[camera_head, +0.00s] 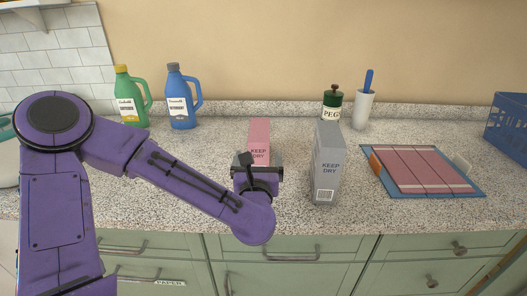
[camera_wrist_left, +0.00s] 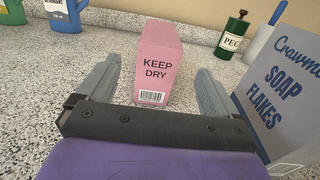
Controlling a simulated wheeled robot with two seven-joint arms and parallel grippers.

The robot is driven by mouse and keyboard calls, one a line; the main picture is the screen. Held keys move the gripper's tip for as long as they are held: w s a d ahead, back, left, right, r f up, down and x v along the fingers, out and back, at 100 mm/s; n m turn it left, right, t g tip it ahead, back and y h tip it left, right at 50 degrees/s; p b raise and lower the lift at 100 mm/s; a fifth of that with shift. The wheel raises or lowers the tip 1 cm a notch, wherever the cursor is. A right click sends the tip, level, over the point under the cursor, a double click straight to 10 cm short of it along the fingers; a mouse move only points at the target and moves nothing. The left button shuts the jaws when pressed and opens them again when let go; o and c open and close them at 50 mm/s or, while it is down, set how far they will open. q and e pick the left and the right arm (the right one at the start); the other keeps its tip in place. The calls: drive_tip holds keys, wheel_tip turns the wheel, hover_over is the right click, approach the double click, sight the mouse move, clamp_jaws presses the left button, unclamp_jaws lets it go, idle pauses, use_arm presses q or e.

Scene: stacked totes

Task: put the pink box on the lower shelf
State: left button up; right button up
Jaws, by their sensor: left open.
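The pink box (camera_head: 259,133) stands upright on the speckled counter, printed "KEEP DRY". In the left wrist view the pink box (camera_wrist_left: 158,66) is straight ahead, between the lines of the two fingers. My left gripper (camera_head: 262,160) is open and in front of the box; in the left wrist view its fingers (camera_wrist_left: 157,84) are spread apart, with the box between or just beyond their tips. The lower part of the box is hidden by my gripper in the head view. No lower shelf shows clearly. My right gripper is not in view.
A grey soap flakes box (camera_head: 327,164) stands close to the right of my gripper. Behind it are a green bottle (camera_head: 332,106) and a brush holder (camera_head: 363,109). Green (camera_head: 128,107) and blue (camera_head: 180,107) jugs stand back left.

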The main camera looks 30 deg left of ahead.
sight(258, 148)
use_arm(q)
drive_tip(key=p+x, duration=0.1)
drive_tip(key=x, duration=0.3)
drive_tip(key=shift+w+a, duration=0.15)
drive_tip(key=shift+w, duration=0.2)
drive_tip(key=shift+w+a+p, duration=0.2)
drive_tip(key=shift+a+p, duration=0.05)
drive_tip(key=shift+p, duration=0.05)
drive_tip(key=x, duration=0.1)
drive_tip(key=p+x, duration=0.1)
drive_tip(key=x, duration=0.1)
drive_tip(key=p+x, duration=0.1)
drive_tip(key=x, duration=0.1)
drive_tip(key=shift+w+a+f, duration=0.15)
drive_tip(key=shift+f, duration=0.15)
drive_tip(key=shift+r, duration=0.1)
drive_tip(key=c, duration=1.3)
